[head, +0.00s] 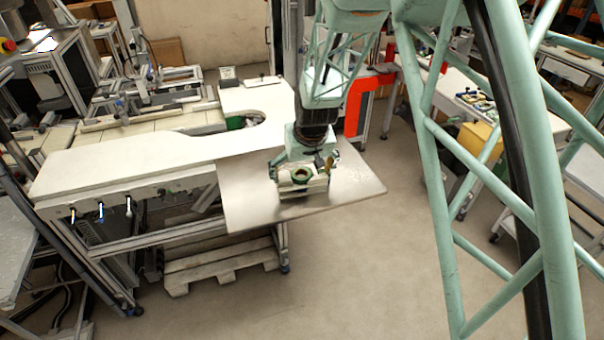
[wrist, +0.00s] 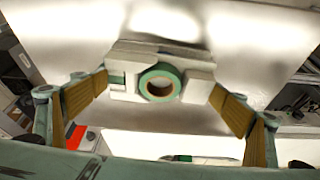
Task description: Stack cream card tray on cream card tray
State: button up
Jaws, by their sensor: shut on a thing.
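A cream card tray (wrist: 198,90) with a green tape reel (wrist: 161,82) in it sits between the ochre pads of my gripper (wrist: 160,90) in the wrist view. The pads press on its left and right sides, so my gripper is shut on it. In the head view, my gripper (head: 303,168) is low over the grey metal plate, with the cream tray (head: 303,188) and green reel (head: 301,176) under it. The cream body looks tall there, but I cannot tell whether a second tray lies beneath or whether it touches the plate.
The metal plate (head: 250,205) is bare around the tray and juts from the white bench (head: 120,172). A small green item (head: 235,123) lies in the bench cutout. A red-orange frame (head: 357,98) stands behind the plate. Open floor lies in front.

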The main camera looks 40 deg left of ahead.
jog(key=shift+f, duration=0.15)
jog(key=o, duration=0.8)
jog(key=shift+r, duration=0.2)
jog(key=shift+v, duration=5.95)
